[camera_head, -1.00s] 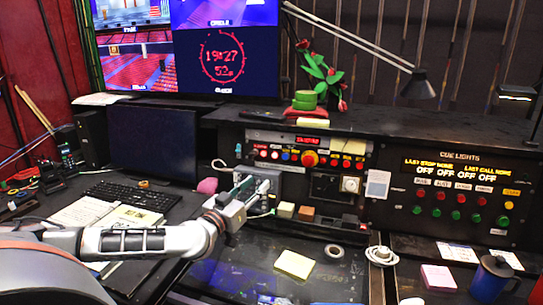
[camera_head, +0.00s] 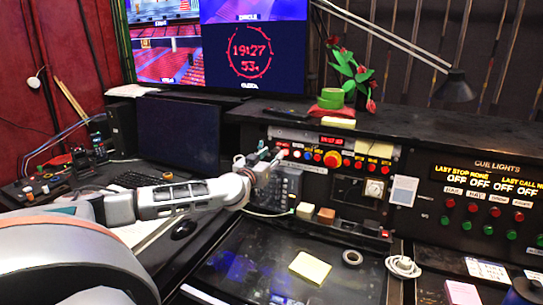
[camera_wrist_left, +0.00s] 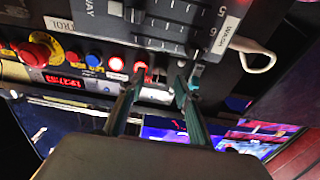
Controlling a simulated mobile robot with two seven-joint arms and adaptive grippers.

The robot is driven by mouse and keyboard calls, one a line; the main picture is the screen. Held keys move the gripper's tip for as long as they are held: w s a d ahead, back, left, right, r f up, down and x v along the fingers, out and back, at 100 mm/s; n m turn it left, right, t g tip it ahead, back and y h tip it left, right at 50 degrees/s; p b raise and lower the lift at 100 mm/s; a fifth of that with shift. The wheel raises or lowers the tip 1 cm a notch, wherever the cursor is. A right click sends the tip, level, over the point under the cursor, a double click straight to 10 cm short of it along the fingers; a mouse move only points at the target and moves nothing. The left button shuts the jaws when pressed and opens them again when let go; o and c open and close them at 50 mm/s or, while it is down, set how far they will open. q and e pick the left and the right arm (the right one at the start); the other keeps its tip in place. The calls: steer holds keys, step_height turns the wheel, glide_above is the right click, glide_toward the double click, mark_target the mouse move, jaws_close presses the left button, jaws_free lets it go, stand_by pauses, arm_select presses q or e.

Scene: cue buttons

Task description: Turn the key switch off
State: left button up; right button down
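The control panel (camera_head: 345,160) carries a row of buttons, with a large red knob (camera_head: 332,158) and a red digital display above it. I cannot surely pick out the key switch among the small controls at the row's left end. My left gripper (camera_head: 265,157) is at that end, over the grey keypad unit (camera_head: 290,185), and hides part of the panel. In the left wrist view its two fingers (camera_wrist_left: 158,80) are spread apart. A red button (camera_wrist_left: 140,68) shows between their tips, and nothing is clearly gripped. My right gripper is not in view.
A cue lights panel (camera_head: 490,200) is at the right. Below are a tape roll (camera_head: 352,257), a yellow note (camera_head: 310,268) and a white coiled cable (camera_head: 403,266). A monitor (camera_head: 178,130) stands behind my left arm. A cable loops beside the keypad unit.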

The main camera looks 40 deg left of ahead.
arm_select(q)
steer(key=shift+w, duration=0.1)
jaws_close()
